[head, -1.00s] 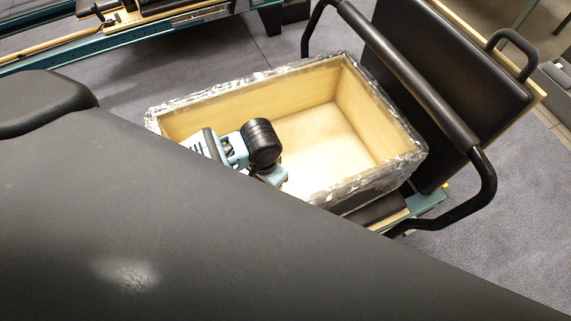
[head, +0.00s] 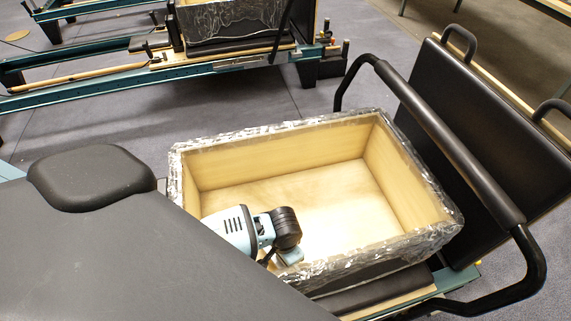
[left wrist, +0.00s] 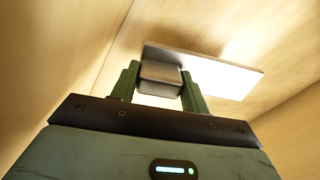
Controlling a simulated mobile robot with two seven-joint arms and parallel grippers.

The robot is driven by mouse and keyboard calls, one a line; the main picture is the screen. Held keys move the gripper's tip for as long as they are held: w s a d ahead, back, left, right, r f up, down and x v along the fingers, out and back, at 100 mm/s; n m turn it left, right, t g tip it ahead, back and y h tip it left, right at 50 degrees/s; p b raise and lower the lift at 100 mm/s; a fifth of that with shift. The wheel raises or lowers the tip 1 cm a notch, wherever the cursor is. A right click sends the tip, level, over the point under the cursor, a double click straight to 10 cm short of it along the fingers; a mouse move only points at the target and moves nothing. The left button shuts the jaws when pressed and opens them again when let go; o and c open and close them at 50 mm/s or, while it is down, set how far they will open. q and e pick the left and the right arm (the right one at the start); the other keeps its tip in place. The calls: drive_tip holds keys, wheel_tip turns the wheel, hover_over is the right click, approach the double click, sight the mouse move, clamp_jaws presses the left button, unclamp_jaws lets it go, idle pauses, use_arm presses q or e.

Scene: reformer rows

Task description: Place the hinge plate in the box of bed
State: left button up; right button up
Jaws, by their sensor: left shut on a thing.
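The hinge plate (left wrist: 215,72) is a flat light-grey plate with a grey block on it, seen in the left wrist view. My left gripper (left wrist: 160,80) is shut on the block, with one green finger on each side. Pale wooden walls surround it in that view. In the head view the box (head: 285,155) is an open wooden box with a shiny, wrapped-looking rim, on the bed. My left arm reaches down into its near left part. The fingers and plate cannot be made out there. My right gripper is not in view.
The black padded bed top (head: 130,225) fills the lower left and covers the box's near left corner. A black bar (head: 440,130) and an upright black board (head: 490,130) stand right of the box. Another reformer (head: 150,75) stands behind, across clear floor.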

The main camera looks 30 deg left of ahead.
use_arm(q)
drive_tip(key=shift+f, duration=0.15)
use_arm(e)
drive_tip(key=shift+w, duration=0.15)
use_arm(q)
drive_tip(key=shift+f, duration=0.2)
drive_tip(key=shift+f+b, duration=0.65)
drive_tip(key=shift+f, duration=1.35)
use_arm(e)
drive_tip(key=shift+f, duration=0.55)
use_arm(q)
drive_tip(key=shift+f, duration=0.2)
drive_tip(key=o, duration=1.2)
drive_tip(key=shift+r, duration=0.1)
wheel_tip(320, 180, up, 12)
drive_tip(key=p, duration=0.3)
drive_tip(key=shift+r, duration=0.1)
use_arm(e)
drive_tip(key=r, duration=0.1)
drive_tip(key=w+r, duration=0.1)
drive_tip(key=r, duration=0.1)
